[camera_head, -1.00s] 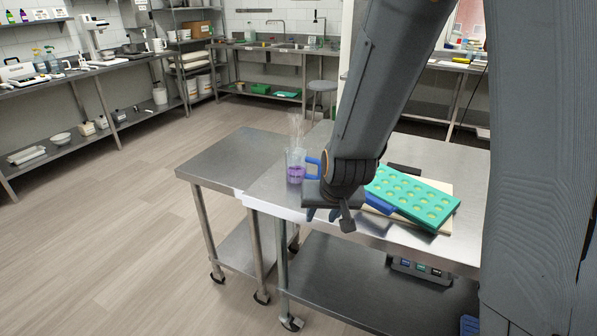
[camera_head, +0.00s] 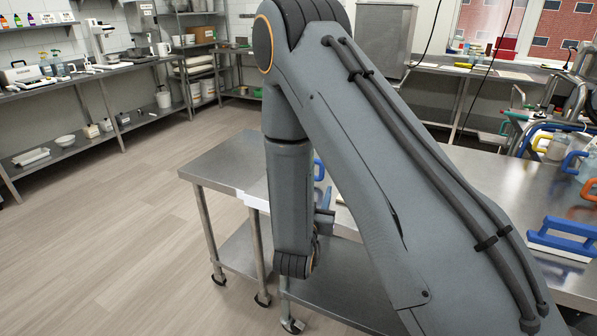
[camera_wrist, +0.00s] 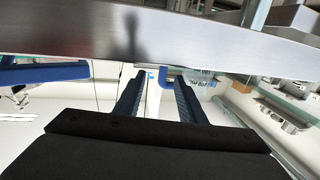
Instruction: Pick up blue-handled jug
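The blue handle of the jug (camera_head: 319,169) shows just right of my arm in the head view; my arm hides the jug's body there. In the wrist view, a blue handle (camera_wrist: 163,76) appears between the fingertips of my gripper (camera_wrist: 160,80), with a pale, clear body (camera_wrist: 198,77) beside it. The two fingers are apart, with nothing clasped between them. I cannot tell how far the handle is from the tips. In the head view my arm hides most of the gripper.
A steel table edge (camera_wrist: 60,28) crosses the top of the wrist view, close to the fingers. A blue tool (camera_wrist: 42,73) lies at its left. At the head view's right stand other handled jugs (camera_head: 556,148) and a blue-handled tool (camera_head: 562,238). Open floor (camera_head: 110,240) lies left.

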